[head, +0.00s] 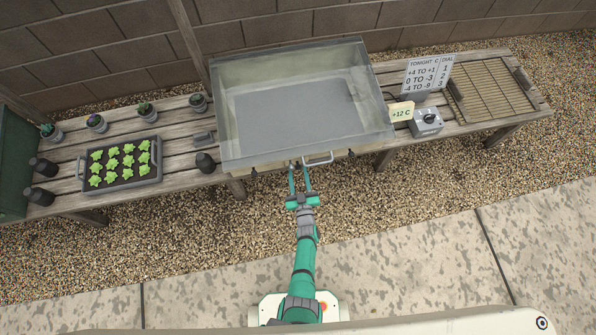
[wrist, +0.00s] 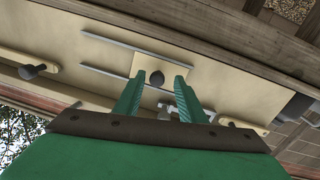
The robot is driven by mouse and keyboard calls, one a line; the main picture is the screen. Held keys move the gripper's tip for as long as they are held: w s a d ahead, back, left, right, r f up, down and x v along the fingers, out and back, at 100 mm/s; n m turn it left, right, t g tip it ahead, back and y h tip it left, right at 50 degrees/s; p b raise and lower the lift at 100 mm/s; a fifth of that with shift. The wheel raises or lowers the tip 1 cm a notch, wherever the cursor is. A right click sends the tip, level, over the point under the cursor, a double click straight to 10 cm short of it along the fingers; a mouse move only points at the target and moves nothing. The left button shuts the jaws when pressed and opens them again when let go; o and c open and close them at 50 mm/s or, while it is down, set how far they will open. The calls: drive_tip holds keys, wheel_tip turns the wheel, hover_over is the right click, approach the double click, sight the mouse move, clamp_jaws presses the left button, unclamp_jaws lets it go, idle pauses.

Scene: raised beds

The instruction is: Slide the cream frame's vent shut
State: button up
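The cream frame (head: 262,162) stands on the bench with a clear lid over it, its front wall facing me. In the wrist view, a small cream vent plate (wrist: 147,68) with a dark round knob (wrist: 157,79) sits between two grey rails (wrist: 115,41) on the cream wall. The plate is toward the right part of the rails. My gripper (wrist: 158,78) is open, with one finger on each side of the knob; I cannot tell whether either touches it. In the head view my gripper (head: 298,166) is at the frame's front edge, partly hiding the wall.
Dark-knobbed latches (wrist: 38,70) flank the vent. A grey handle (head: 319,160) is right of my fingers.

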drive_tip(key=s, duration=1)
drive_tip(key=shift+s+d, duration=0.25)
drive_tip(key=shift+d, duration=0.2)
drive_tip(key=shift+w, duration=0.1)
